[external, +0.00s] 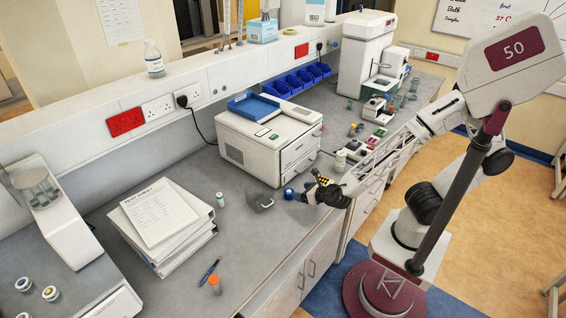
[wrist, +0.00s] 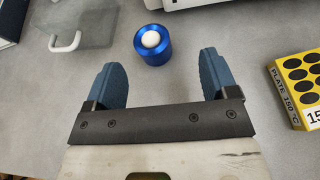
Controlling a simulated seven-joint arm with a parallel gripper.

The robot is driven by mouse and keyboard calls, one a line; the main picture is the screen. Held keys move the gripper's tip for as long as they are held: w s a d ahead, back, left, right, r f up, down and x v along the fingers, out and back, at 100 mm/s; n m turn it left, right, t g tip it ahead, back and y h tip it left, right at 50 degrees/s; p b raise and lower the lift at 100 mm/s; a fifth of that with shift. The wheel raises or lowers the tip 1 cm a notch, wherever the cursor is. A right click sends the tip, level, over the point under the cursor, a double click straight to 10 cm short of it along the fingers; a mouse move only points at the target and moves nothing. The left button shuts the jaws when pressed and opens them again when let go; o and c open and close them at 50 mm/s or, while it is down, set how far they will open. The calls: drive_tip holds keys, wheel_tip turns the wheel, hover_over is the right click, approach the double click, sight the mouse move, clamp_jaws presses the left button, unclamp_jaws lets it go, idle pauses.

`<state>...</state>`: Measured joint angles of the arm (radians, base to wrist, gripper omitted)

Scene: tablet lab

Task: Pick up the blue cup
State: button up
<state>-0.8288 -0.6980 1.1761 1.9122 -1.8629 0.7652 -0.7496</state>
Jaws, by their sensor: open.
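The blue cup (wrist: 152,52) stands on the grey bench and holds a white ball (wrist: 151,40). In the wrist view it is just beyond my gripper (wrist: 163,85), centred slightly left between the two blue fingers and apart from them. My gripper is open and empty. In the external view the small blue cup (external: 289,193) stands in front of the white box-shaped machine, just left of my gripper (external: 303,195). The fingers are small and hard to make out there.
A yellow plate block (wrist: 299,88) with black holes lies right of my gripper. A grey transparent piece with a white handle (wrist: 66,42) lies left of the cup. The white machine (external: 265,145) stands close behind. Bench space left of the cup is mostly clear, with a paper stack (external: 160,222) further left.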

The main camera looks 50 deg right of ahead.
sight(287, 192)
drive_tip(key=shift+s+a+f+n+y, duration=0.25)
drive_tip(key=shift+a+f+n+y, duration=0.2)
drive_tip(key=shift+a, duration=0.2)
drive_tip(key=shift+r, duration=0.1)
drive_tip(key=shift+x, duration=1.35)
drive_tip(key=shift+d, duration=0.1)
drive_tip(key=shift+x, duration=2.6)
drive_tip(key=shift+d, duration=0.15)
drive_tip(key=shift+r, duration=0.1)
drive_tip(key=c, duration=1)
